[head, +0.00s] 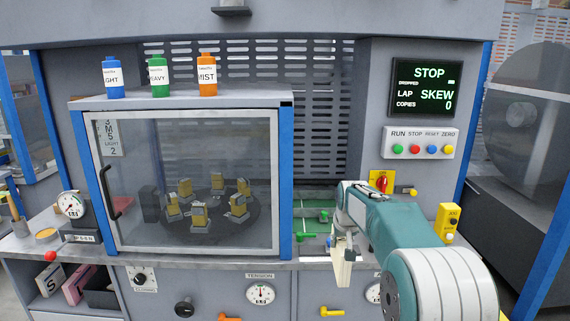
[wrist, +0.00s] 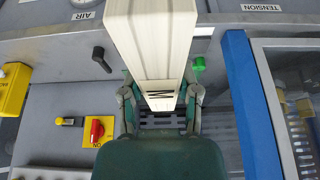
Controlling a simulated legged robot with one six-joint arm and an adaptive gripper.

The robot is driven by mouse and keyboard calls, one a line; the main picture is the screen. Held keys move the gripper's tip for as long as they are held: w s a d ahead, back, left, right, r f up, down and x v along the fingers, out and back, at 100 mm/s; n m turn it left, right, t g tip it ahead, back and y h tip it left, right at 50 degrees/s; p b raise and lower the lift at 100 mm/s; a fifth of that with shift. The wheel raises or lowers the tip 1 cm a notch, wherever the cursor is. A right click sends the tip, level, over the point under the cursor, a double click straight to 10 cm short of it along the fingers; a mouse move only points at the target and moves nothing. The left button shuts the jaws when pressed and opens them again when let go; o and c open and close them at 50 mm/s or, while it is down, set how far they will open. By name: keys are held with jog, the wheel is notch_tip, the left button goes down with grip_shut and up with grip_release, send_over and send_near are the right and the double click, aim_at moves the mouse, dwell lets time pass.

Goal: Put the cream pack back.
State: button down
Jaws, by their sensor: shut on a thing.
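The cream pack (wrist: 150,45) is a long cream block with a dark letter, apparently M, on the end face near my gripper. My gripper (wrist: 161,97) is shut on it, with one finger on each side of that lettered end. In the head view my gripper (head: 345,238) is in front of the machine, right of the glass door, and the cream pack (head: 343,271) hangs below the fingers. At the lower left of the head view, a white pack marked S (head: 50,282) and a pink pack (head: 77,288) stand in a dark shelf. The shelf has dark open space right of the pink pack.
The glass door (head: 190,185) with a black handle is closed. A blue post (head: 286,185) stands between it and my arm. A red knob (head: 382,183) on a yellow plate and green levers (head: 306,237) are near my gripper. Bottles stand on the ledge above.

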jog(key=s+f, duration=0.7)
jog(key=f, duration=0.4)
jog(key=s+f, duration=0.8)
jog(key=f, duration=0.4)
jog(key=shift+r, duration=0.2)
